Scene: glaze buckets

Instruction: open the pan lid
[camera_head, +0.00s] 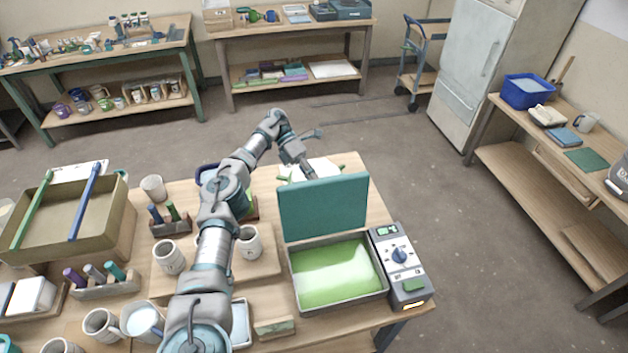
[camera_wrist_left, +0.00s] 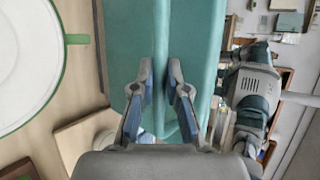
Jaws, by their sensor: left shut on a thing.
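The teal lid (camera_head: 325,208) stands nearly upright at the back edge of a grey rectangular pan (camera_head: 341,306). The pan is open on top and holds bright green liquid (camera_head: 335,272). My left gripper (camera_head: 310,175) is behind the lid's top edge, its fingertips partly hidden there. In the left wrist view, the left gripper (camera_wrist_left: 161,82) has its two fingers close together on the teal lid (camera_wrist_left: 135,40); the exact grip spot is hard to make out. My right gripper is not in view.
A grey control box (camera_head: 402,265) with a blue knob stands right of the pan, near the table edge. Several mugs (camera_head: 168,257) and a tan bin (camera_head: 110,225) crowd the left side. A white cabinet (camera_head: 470,75) stands behind, beyond open floor.

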